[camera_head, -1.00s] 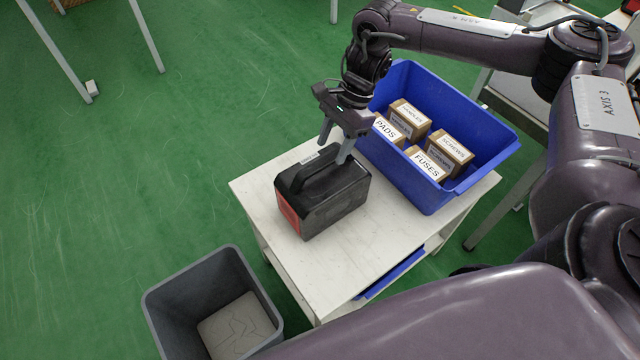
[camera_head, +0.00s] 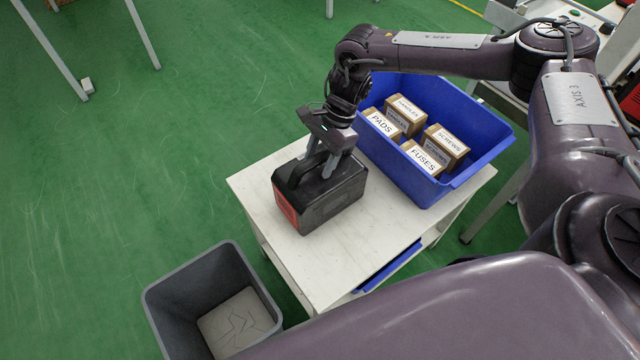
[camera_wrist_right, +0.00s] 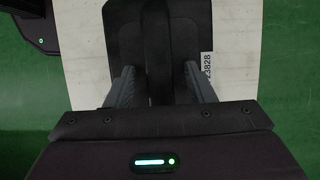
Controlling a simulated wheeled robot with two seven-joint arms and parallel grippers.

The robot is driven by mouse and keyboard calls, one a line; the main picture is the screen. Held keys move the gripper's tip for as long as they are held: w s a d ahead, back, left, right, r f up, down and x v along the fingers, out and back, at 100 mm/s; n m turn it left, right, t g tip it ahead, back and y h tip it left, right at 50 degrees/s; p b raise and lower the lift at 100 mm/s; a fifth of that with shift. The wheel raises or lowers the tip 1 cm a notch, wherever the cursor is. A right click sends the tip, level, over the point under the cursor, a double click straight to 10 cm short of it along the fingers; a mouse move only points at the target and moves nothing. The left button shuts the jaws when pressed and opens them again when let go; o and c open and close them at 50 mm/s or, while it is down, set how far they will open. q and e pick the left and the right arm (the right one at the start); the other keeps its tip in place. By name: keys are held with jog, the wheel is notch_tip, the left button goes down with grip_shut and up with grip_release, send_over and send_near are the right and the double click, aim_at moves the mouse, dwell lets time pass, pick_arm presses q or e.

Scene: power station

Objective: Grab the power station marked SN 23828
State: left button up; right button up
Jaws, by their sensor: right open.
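The power station (camera_head: 334,200) is a black box with a red end panel and a top handle. It stands upright on a white cart top (camera_head: 390,228) in the head view. In the right wrist view its dark top (camera_wrist_right: 118,40) fills the middle, with a white label (camera_wrist_right: 208,66) whose visible digits end in 23828. My right gripper (camera_head: 320,172) points down over the top, and its open fingers (camera_wrist_right: 158,84) stand on either side of the handle. Whether they touch it cannot be told.
A blue bin (camera_head: 490,150) with several labelled cartons, including PADS, SCREWS and FUSES, stands behind the station on the cart. A grey bin (camera_head: 160,312) stands on the green floor at the front left. The front part of the cart top is bare.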

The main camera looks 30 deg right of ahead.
jog(key=shift+f, duration=0.15)
grip_shut()
dwell(0.4)
dwell(1.0)
jog(key=shift+w+a+r, duration=0.1)
jog(key=shift+w+r, duration=0.1)
